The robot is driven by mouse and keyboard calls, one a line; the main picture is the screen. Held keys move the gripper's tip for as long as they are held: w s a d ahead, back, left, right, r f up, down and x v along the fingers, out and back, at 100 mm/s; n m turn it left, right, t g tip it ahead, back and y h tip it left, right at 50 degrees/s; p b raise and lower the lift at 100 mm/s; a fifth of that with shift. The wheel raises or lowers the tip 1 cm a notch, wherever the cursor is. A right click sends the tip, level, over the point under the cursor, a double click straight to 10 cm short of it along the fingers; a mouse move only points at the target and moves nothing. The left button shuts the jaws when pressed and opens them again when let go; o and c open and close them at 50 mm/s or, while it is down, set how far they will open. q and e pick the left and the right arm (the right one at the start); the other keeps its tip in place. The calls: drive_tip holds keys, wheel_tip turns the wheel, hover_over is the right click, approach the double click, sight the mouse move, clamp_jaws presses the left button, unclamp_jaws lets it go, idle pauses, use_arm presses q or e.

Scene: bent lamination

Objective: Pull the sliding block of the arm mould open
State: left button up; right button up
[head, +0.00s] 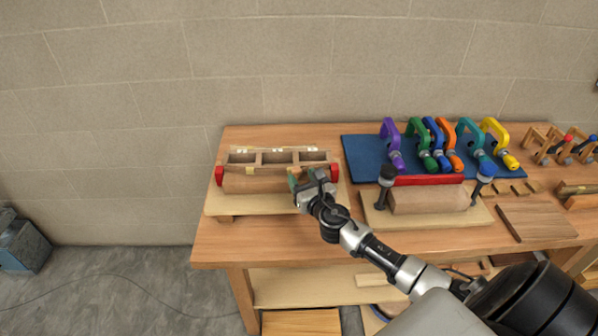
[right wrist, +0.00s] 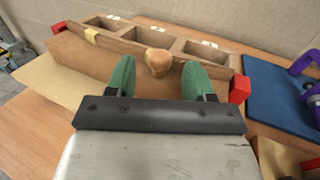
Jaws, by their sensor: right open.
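The arm mould (head: 240,184) is a long wooden form with red end pieces and an open three-compartment frame behind, at the left of the workbench. In the right wrist view its long front block (right wrist: 92,57), which looks like the sliding block, carries a round wooden knob (right wrist: 158,62). My right gripper (head: 304,178) is at the right part of the mould, its green fingers also in the right wrist view (right wrist: 159,70). The fingers are open, one on each side of the knob, with visible gaps. Whether the block touches the frame is unclear. My left gripper is out of view.
The mould rests on a pale board (head: 225,207) on the workbench (head: 215,248). A second mould (head: 430,199) with black clamps stands to the right. Several coloured clamps lie on a blue mat (head: 358,160) behind it. Bench space in front of the mould is clear.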

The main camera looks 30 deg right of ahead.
drive_tip(key=shift+w+d, duration=0.2)
drive_tip(key=shift+w, duration=1.15)
drive_tip(key=shift+c, duration=0.3)
